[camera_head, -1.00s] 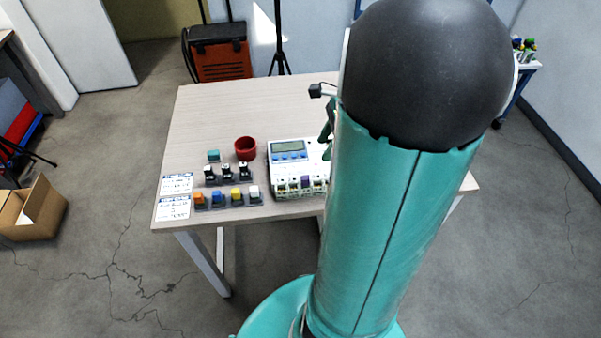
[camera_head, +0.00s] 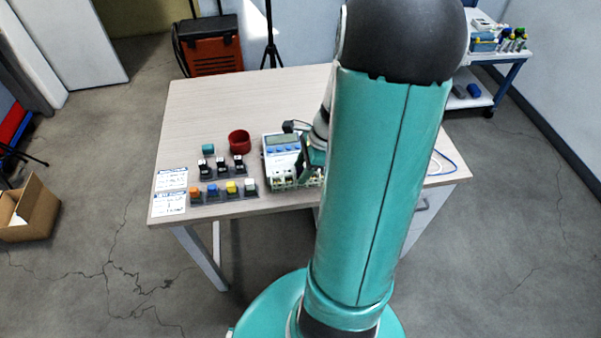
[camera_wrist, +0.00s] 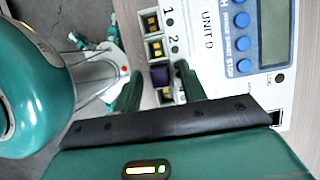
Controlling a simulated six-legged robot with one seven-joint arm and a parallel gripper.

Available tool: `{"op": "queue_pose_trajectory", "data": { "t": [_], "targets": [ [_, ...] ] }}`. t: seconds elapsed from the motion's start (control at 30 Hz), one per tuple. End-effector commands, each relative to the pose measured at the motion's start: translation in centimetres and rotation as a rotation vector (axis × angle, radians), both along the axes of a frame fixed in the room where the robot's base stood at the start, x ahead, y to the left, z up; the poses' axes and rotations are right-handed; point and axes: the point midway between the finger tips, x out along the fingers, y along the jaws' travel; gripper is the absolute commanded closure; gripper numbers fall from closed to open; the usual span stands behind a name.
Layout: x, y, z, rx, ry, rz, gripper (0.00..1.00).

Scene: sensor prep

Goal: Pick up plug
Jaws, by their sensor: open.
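In the head view, my gripper is over the front right of the unit (camera_head: 281,143), partly behind my arm, and the purple plug is hidden. Orange (camera_head: 195,192), blue (camera_head: 213,190), yellow (camera_head: 231,187) and white (camera_head: 250,185) plugs stand in a row left of the unit.
Several black-and-white pieces (camera_head: 221,165), a teal block (camera_head: 208,149) and a red cup (camera_head: 239,141) stand left of the unit. Two labels (camera_head: 170,192) lie at the table's (camera_head: 195,100) left edge. The back of the table is clear.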

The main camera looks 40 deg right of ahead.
Motion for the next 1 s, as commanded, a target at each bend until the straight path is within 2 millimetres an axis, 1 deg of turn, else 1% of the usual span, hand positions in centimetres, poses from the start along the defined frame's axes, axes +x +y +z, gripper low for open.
{"op": "queue_pose_trajectory", "data": {
  "t": [0.1, 0.17, 0.3, 0.33, 0.63, 0.77, 0.87, 0.97, 1.0],
  "targets": [
    [0.0, 0.0, 0.0, 0.000, 0.000, 0.000, 0.58],
    [0.0, 0.0, 0.0, 0.000, 0.000, 0.000, 0.70],
    [0.0, 0.0, 0.1, 0.000, 0.000, 0.000, 0.97],
    [0.0, 0.0, 0.1, 0.000, 0.000, 0.000, 1.00],
    [0.0, 0.0, 0.1, -0.002, -0.001, 0.001, 1.00],
    [0.0, -0.1, 0.7, -0.002, -0.002, 0.001, 1.00],
    [0.1, -0.1, 1.6, -0.004, -0.002, 0.001, 1.00],
    [0.1, -0.1, 3.3, -0.006, -0.003, 0.002, 1.00],
    [-0.2, 0.4, 3.9, -0.004, -0.002, 0.003, 1.00]
  ]
}}
